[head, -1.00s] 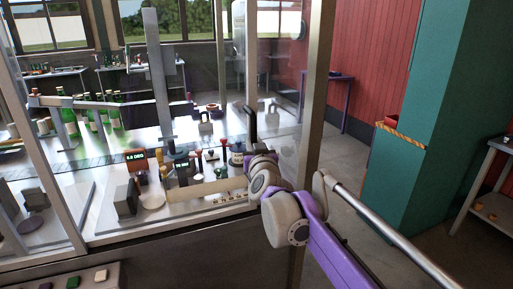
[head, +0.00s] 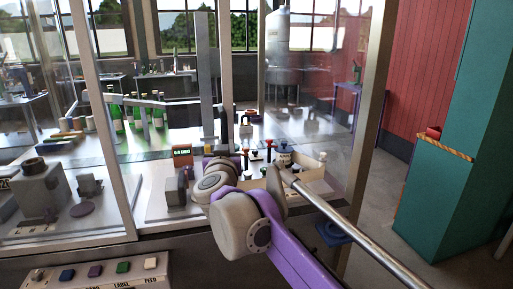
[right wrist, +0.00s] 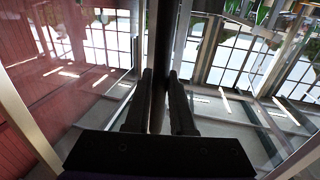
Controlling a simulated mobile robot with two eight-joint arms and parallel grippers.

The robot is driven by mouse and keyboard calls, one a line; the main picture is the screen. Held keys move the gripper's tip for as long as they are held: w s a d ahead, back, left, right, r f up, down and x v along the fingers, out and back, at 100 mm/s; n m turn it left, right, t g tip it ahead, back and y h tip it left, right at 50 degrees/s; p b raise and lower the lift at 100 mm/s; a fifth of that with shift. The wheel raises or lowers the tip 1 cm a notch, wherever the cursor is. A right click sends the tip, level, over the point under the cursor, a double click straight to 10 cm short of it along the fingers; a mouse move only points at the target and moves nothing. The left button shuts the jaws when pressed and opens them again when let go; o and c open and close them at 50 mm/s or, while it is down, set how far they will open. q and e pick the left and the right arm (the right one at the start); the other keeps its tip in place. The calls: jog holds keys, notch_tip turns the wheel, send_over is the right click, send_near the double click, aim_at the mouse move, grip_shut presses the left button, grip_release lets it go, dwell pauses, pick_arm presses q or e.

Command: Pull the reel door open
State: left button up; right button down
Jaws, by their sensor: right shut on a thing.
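The reel door is a clear panel with an upright metal edge (head: 225,60), in the middle of the head view. Its dark upright handle (right wrist: 160,50) runs between my fingers in the right wrist view. My right gripper (right wrist: 162,90) is shut on that handle, with one finger on each side. In the head view my own wrist and purple arm hide the fingertips and most of the handle. The door's edge stands apart from the right frame post (head: 370,130). How wide the door stands I cannot tell exactly. My left gripper is not in view.
A panel with coloured buttons (head: 110,270) is at the front left. A teal pillar (head: 450,150) stands to the right, with floor (head: 380,205) between it and the machine.

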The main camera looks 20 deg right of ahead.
jog(key=w+a+p, duration=0.2)
jog(key=a+p, duration=0.2)
jog(key=a, duration=1.8)
jog(key=shift+w+a, duration=0.15)
jog(key=shift+a, duration=0.05)
jog(key=shift+r, duration=0.1)
jog(key=c, duration=0.8)
grip_release()
jog(key=shift+o, duration=0.2)
jog(key=v, duration=1.1)
jog(key=shift+b, duration=0.4)
jog(key=shift+w+d, duration=0.15)
